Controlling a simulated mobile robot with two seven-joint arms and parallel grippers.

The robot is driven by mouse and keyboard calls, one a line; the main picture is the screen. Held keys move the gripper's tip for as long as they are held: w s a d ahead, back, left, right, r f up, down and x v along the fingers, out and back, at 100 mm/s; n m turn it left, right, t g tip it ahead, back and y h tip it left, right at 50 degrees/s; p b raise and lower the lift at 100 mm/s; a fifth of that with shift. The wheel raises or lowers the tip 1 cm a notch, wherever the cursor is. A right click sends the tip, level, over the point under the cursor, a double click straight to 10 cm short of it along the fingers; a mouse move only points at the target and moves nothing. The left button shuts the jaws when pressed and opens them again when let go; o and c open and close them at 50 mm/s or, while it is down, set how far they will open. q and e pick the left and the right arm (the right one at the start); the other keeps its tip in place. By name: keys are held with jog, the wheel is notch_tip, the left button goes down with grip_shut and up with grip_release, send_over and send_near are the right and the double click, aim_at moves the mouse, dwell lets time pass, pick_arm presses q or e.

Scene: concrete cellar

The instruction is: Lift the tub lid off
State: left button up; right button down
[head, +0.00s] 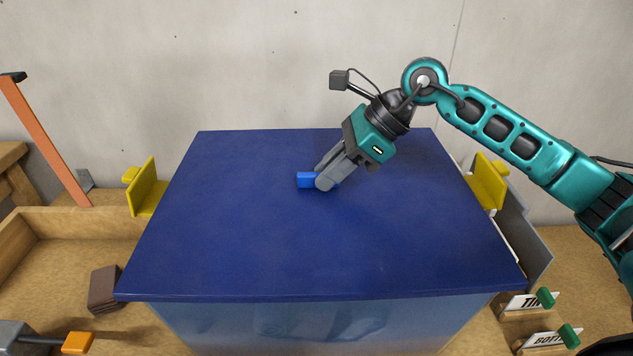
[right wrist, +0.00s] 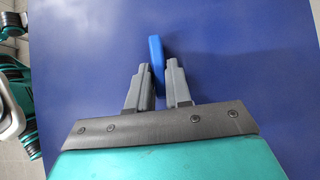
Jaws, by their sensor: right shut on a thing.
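The dark blue tub lid (head: 230,250) lies flat and level over a translucent bluish tub (head: 320,325). I see no clear gap between lid and tub at the front edge. A bright blue handle (head: 306,180) stands at the middle of the lid. My right gripper (head: 326,178) reaches down from the right and is shut on the handle, hiding part of it. In the right wrist view the handle (right wrist: 156,55) sits between the two grey fingers (right wrist: 160,75). My left gripper is not in view.
Yellow latches (head: 147,187) (head: 489,182) stand at the tub's left and right sides, tilted outward from the lid. A wooden tray (head: 60,222), a brown block (head: 104,288) and an orange post (head: 45,140) are at left. Labelled cards (head: 530,301) stand at lower right. A concrete wall (head: 250,60) is behind.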

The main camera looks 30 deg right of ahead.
jog(key=shift+s+f, duration=0.1)
jog(key=shift+f, duration=0.15)
jog(key=shift+r+p, duration=0.85)
jog(key=shift+r, duration=0.35)
jog(key=shift+r, duration=0.2)
jog(key=shift+r, duration=0.2)
jog(key=shift+r, duration=0.1)
jog(key=shift+r+p, duration=1.45)
jog(key=shift+r, duration=0.45)
